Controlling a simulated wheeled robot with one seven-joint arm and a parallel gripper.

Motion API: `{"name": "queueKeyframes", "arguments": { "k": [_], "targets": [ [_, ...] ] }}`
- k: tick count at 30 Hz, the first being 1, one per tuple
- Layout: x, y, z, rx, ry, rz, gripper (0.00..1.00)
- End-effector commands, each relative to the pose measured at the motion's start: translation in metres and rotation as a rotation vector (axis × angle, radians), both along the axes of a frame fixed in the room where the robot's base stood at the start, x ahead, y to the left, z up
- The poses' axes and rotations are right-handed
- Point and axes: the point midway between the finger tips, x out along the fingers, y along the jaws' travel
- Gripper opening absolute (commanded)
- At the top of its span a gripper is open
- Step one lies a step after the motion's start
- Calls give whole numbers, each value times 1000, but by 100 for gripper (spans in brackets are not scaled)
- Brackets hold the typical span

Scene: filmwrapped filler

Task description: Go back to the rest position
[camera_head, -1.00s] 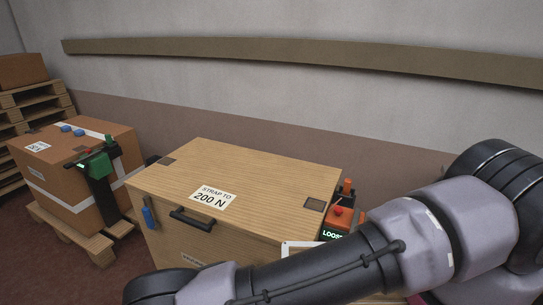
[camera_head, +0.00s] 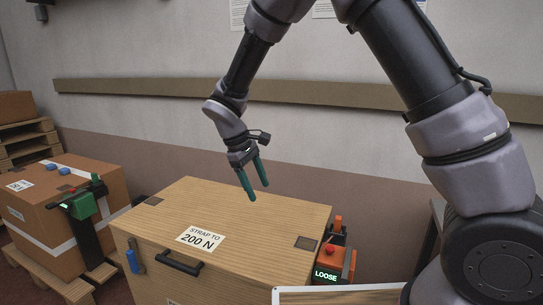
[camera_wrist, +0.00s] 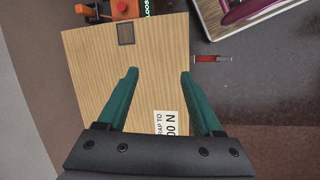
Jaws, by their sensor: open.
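My gripper (camera_head: 252,190) hangs in the air above the right rear part of a wooden crate (camera_head: 175,217), its teal fingers pointing down. In the wrist view my gripper (camera_wrist: 160,75) has its two fingers spread apart with nothing between them, and the crate top (camera_wrist: 85,65) lies below. The crate bears a label reading "STRAP TO 200 N" (camera_head: 200,239) and a black handle (camera_head: 178,264). My arm bends up and over from the right of the head view.
An orange device (camera_head: 330,260) with a red button and a "LOOSE" display stands at the crate's right. A strapped carton (camera_head: 30,215) with a green-and-black tool (camera_head: 82,207) is on a pallet at left. A white-edged tray (camera_head: 340,296) is at the front. A rail (camera_head: 170,88) runs along the wall.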

Motion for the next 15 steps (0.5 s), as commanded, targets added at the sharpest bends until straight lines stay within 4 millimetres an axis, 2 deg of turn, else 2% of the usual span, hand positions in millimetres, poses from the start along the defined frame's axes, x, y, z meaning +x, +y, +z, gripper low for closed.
{"name": "queueKeyframes", "arguments": {
  "k": [1,7,11,15],
  "targets": [
    [6,-19,25,54,-16,-73,68],
    [9,-89,103,245,-79,-344,68],
    [-1,-135,146,363,-134,-511,68],
    [-21,-181,186,485,-205,-685,68]
  ]
}}
